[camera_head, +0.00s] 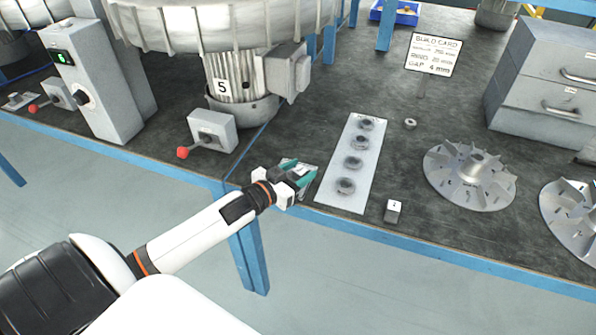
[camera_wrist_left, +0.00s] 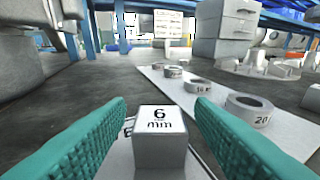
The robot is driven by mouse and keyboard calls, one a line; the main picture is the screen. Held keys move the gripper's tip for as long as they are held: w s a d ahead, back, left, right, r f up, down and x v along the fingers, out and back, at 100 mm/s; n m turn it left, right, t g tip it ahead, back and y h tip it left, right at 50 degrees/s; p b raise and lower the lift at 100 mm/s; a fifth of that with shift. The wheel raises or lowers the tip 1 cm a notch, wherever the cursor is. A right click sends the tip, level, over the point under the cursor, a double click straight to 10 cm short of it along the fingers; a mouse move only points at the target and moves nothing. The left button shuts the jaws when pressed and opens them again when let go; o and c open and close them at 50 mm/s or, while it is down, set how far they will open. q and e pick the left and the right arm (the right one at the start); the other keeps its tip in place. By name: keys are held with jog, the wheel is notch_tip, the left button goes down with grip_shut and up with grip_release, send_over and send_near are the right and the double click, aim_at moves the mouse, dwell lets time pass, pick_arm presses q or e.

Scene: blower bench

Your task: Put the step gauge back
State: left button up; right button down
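A grey block marked "6 mm" (camera_wrist_left: 160,125), which looks like the step gauge, stands upright between the teal fingers of my left gripper (camera_wrist_left: 161,112) in the left wrist view. A narrow gap shows between the block and each finger, so the gripper is open around it. Beneath the block is a pale plate with lettering, mostly hidden. In the head view, my left gripper (camera_head: 300,175) is low at the bench's front edge, left of the white ring strip, and largely hides the block. My right gripper is not in view.
The white strip (camera_head: 335,195) holds several rings. Bladed impellers (camera_head: 470,180), grey drawers (camera_head: 545,80) and a build card (camera_head: 432,54) are farther right. A red-knobbed switch box (camera_head: 213,131) stands left.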

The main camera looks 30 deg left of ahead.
pick_arm(q)
jog(key=shift+r, duration=0.1)
jog(key=shift+s, duration=0.15)
jog(key=v, duration=1.1)
jog(key=shift+s+p, duration=0.35)
